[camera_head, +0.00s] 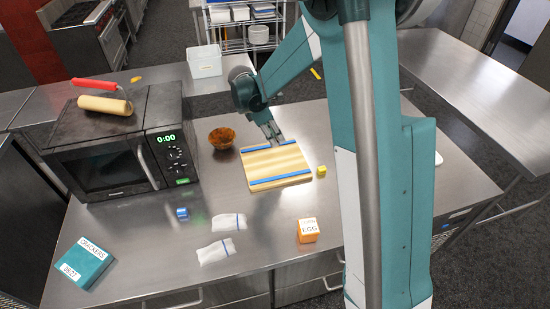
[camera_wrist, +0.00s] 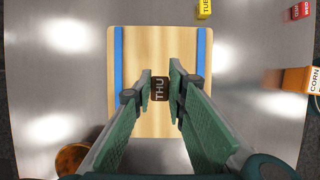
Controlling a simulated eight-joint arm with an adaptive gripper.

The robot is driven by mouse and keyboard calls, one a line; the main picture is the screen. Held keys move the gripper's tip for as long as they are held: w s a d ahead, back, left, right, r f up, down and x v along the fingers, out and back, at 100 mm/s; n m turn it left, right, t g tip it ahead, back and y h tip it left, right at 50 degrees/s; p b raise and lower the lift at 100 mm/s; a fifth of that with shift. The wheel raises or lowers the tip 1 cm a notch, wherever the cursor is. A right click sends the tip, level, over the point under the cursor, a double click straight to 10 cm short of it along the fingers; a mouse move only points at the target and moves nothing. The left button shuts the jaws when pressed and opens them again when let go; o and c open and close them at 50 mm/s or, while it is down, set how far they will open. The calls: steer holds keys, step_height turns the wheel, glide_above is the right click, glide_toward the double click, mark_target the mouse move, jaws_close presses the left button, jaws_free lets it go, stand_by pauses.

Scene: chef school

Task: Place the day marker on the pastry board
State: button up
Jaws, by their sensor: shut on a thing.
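The day marker (camera_wrist: 160,88) is a small dark brown block lettered THU, held between the fingertips of my gripper (camera_wrist: 160,87) in the wrist view. It appears over the middle of the pastry board (camera_wrist: 144,122); I cannot tell whether it touches the wood. The board is pale striped wood with a blue strip along two opposite edges. In the head view, my gripper (camera_head: 273,133) points down at the far edge of the board (camera_head: 275,163), and the marker cannot be made out there.
A yellow TUE block (camera_wrist: 204,9) lies just off the board, and a red WED block (camera_wrist: 300,11) is farther right. A brown bowl (camera_head: 221,138) stands left of the board.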

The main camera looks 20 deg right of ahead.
steer(key=shift+f, duration=2.85)
steer(key=shift+f, duration=0.1)
steer(key=shift+f, duration=1.75)
steer(key=shift+f+b, duration=0.2)
steer(key=shift+b, duration=0.1)
steer(key=o, duration=0.8)
steer(key=shift+c, duration=0.2)
steer(key=shift+r, duration=0.15)
steer(key=v, duration=1.2)
steer(key=shift+p, duration=0.3)
steer(key=shift+r, duration=0.15)
